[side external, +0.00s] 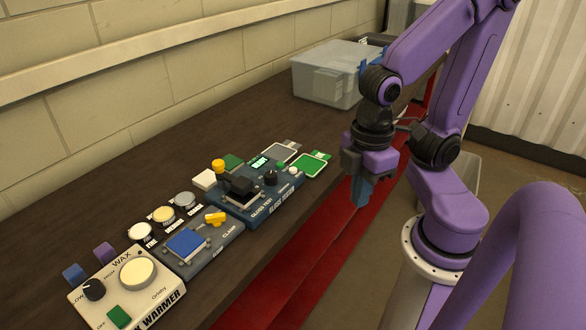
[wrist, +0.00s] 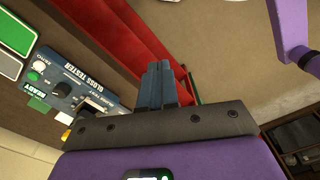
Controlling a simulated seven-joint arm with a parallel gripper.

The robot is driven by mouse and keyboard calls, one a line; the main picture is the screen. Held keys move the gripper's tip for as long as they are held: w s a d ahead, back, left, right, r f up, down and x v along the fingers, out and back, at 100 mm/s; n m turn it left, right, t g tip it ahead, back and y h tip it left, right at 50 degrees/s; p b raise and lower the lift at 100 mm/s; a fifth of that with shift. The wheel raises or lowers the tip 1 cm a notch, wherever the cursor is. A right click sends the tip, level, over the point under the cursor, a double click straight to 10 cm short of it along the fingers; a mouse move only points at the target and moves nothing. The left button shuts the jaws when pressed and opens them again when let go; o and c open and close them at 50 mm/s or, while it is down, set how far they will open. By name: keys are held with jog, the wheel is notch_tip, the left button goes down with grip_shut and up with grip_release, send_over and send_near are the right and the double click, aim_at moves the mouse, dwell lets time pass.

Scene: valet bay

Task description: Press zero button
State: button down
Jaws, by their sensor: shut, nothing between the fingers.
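The blue gloss tester (side external: 262,206) stands on the dark bench, with a green display (side external: 260,162) and a black knob (side external: 270,178). A small round white button (side external: 292,171), apparently the zero button, sits at its far right corner. In the wrist view the tester (wrist: 92,72) is at the left, and the white button (wrist: 34,75) shows near its small label. My gripper (side external: 361,203) is shut and empty, pointing down over the red strip, to the right of the tester and apart from it. Its blue fingers (wrist: 158,68) are together in the wrist view.
A green-framed card (side external: 310,166) and a grey one (side external: 281,152) lie beyond the tester. A blue clamp unit (side external: 203,246) and a wax warmer (side external: 125,290) stand nearer left. A grey bin (side external: 330,84) is at the back. A red strip (side external: 300,262) edges the bench.

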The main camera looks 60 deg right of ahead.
jog(key=w+m+g, duration=0.1)
jog(key=w+m, duration=0.2)
jog(key=m, duration=0.1)
jog(key=m+t+y, duration=0.4)
jog(key=m+y, duration=0.4)
jog(key=m, duration=1.3)
send_over(296, 168)
jog(key=shift+d+r, duration=0.1)
jog(key=shift+r, duration=0.25)
jog(key=shift+f, duration=4.45)
jog(key=shift+f, duration=0.2)
jog(key=shift+f, duration=0.2)
